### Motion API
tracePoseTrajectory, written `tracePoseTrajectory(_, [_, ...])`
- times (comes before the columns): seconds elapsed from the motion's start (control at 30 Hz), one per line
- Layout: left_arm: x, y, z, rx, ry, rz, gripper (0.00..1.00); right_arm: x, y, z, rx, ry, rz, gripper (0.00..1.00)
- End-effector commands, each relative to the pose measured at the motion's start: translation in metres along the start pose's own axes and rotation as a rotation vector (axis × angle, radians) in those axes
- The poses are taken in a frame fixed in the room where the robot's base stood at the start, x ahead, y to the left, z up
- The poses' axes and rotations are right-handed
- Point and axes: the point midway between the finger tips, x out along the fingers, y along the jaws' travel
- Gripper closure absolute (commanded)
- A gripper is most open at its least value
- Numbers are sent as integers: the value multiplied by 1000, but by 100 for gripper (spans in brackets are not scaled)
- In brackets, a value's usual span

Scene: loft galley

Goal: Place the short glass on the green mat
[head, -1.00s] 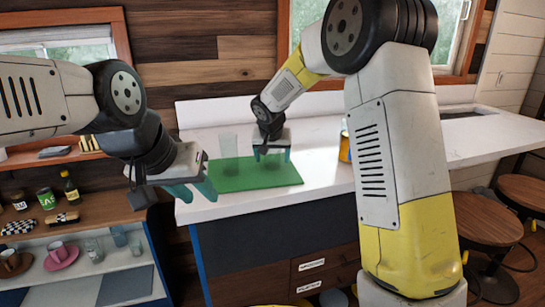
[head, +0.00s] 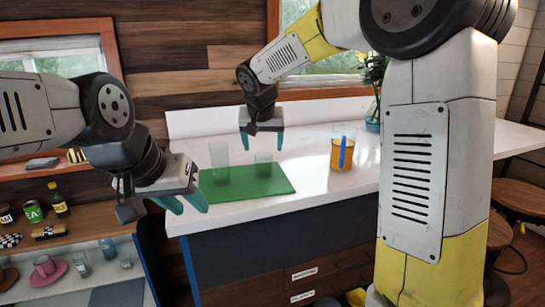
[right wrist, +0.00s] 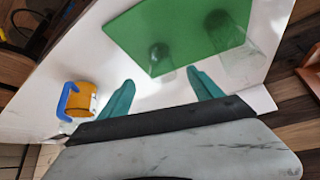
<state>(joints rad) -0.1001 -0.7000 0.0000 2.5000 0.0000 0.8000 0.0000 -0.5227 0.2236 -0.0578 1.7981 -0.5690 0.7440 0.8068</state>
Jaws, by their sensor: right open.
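The short glass (head: 263,164) is clear and stands upright on the green mat (head: 262,186), toward its back right. In the right wrist view the short glass (right wrist: 160,62) shows on the green mat (right wrist: 185,28), just beyond my fingertips. My right gripper (head: 262,146) is open and empty, above the short glass and apart from it. A taller clear glass (head: 219,158) stands to the left, also on the mat. My left gripper (head: 184,204) is open and empty, in front of the mat's left side.
A glass with orange contents and a blue part (head: 343,155) stands right of the mat on the white counter (head: 310,185). A plant (head: 373,85) is behind it.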

Motion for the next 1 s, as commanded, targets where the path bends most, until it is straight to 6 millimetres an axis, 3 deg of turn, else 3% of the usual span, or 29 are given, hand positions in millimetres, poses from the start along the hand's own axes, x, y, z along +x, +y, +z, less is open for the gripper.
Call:
tracePoseTrajectory(0.17, [0, 0, 0, 0, 0, 0, 64, -36, 47, 23, 14, -22, -23, 25])
tracePoseTrajectory(0.3, [0, 0, 0, 0, 0, 0, 64, -79, 99, 72, 15, -49, -67, 25])
tracePoseTrajectory(0.5, [0, 0, 0, 0, 0, 0, 64, -126, 145, 158, 3, -51, -139, 25])
tracePoseTrajectory(0.7, [0, 0, 0, 0, 0, 0, 64, -146, 156, 221, -17, -32, -188, 25])
tracePoseTrajectory(0.83, [0, 0, 0, 0, 0, 0, 64, -148, 157, 237, -27, -23, -201, 25])
tracePoseTrajectory(1.0, [0, 0, 0, 0, 0, 0, 64, -149, 156, 241, -30, -22, -204, 25])
